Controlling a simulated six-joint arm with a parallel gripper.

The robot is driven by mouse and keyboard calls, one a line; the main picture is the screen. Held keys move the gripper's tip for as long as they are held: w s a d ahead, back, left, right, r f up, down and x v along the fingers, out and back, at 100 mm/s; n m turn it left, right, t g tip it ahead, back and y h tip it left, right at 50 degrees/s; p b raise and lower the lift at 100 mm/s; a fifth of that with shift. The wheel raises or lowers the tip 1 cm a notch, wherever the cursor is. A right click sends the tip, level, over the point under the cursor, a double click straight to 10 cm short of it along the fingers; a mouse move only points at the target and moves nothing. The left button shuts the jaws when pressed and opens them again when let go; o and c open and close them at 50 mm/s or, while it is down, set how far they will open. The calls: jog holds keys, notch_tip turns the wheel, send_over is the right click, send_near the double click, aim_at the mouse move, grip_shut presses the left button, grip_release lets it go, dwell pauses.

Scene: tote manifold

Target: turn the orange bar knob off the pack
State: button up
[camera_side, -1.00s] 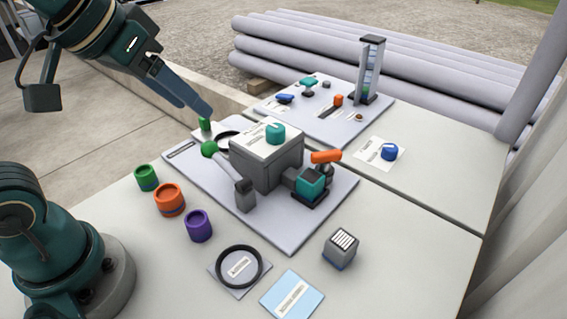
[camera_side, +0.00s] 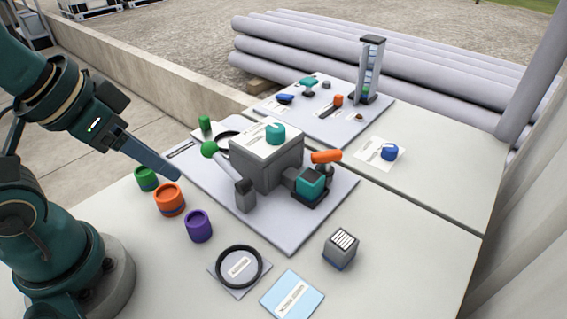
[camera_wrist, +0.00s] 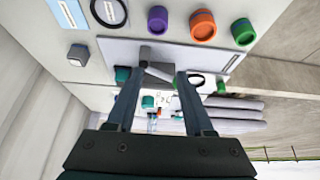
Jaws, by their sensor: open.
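The orange bar knob (camera_side: 326,157) sits at the right end of the grey block (camera_side: 268,160), just behind a teal cube-shaped part (camera_side: 311,182) on a black base. I cannot make the knob out in the wrist view. Which part is the pack is not clear to me. My gripper (camera_side: 175,174) is open and empty, above the table's left side near the green and orange cups, well left of the knob. In the wrist view, its two fingers (camera_wrist: 162,75) stand apart over the board with nothing between them.
Green (camera_side: 146,178), orange (camera_side: 169,199) and purple (camera_side: 198,225) cups stand left of the board. A green-balled lever (camera_side: 209,149) rises between my gripper and the block. A grey cube (camera_side: 340,249) and a black ring (camera_side: 239,266) are in front.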

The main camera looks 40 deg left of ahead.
jog(key=w+d+r+m+t, duration=0.1)
jog(key=w+d+r+m, duration=0.15)
jog(key=w+r, duration=0.35)
jog(key=m+g+h, duration=0.2)
jog(key=m+h, duration=0.1)
jog(key=m, duration=0.2)
send_over(327, 152)
jog(key=s+a, duration=0.3)
notch_tip(327, 152, down, 4)
jog(key=shift+g, duration=0.5)
jog(key=x, duration=0.6)
jog(key=s+x, duration=0.1)
jog(key=x, duration=0.3)
jog(key=shift+f, duration=0.25)
jog(key=shift+w+f, duration=0.15)
jog(key=shift+f, duration=0.25)
jog(key=shift+c, duration=0.3)
grip_shut()
